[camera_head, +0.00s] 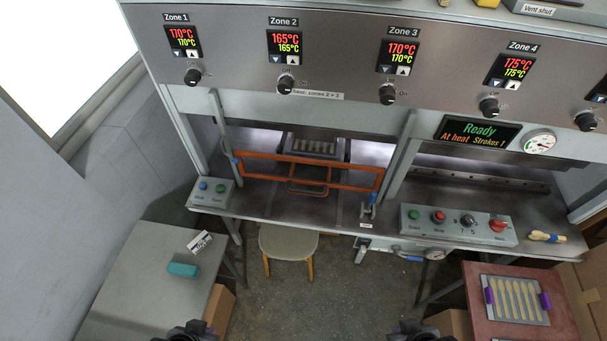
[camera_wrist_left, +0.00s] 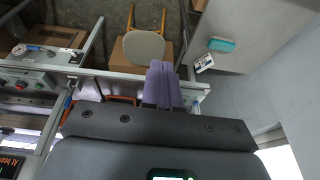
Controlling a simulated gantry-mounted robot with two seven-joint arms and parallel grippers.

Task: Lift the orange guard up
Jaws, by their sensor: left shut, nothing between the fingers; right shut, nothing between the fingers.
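The orange guard (camera_head: 345,165) is a rectangular bar frame low across the front of the press opening, between two grey uprights. A loop handle (camera_head: 308,190) sits at its lower middle. A bit of the guard (camera_wrist_left: 122,99) shows in the left wrist view, mostly hidden behind my gripper body. My left gripper (camera_wrist_left: 165,84) has purple fingers shut together with nothing between them. In the head view, my left gripper (camera_head: 188,331) and my right gripper (camera_head: 413,331) are at the bottom edge, well in front of the guard and apart from it. The right one is shut and empty.
A stool (camera_head: 288,242) stands before the press. A grey side table (camera_head: 150,265) is at left with a teal block (camera_head: 183,269). Button boxes (camera_head: 212,191) and (camera_head: 455,225) flank the guard. A red-topped table (camera_head: 480,320) with a tray of wooden pieces is at right.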

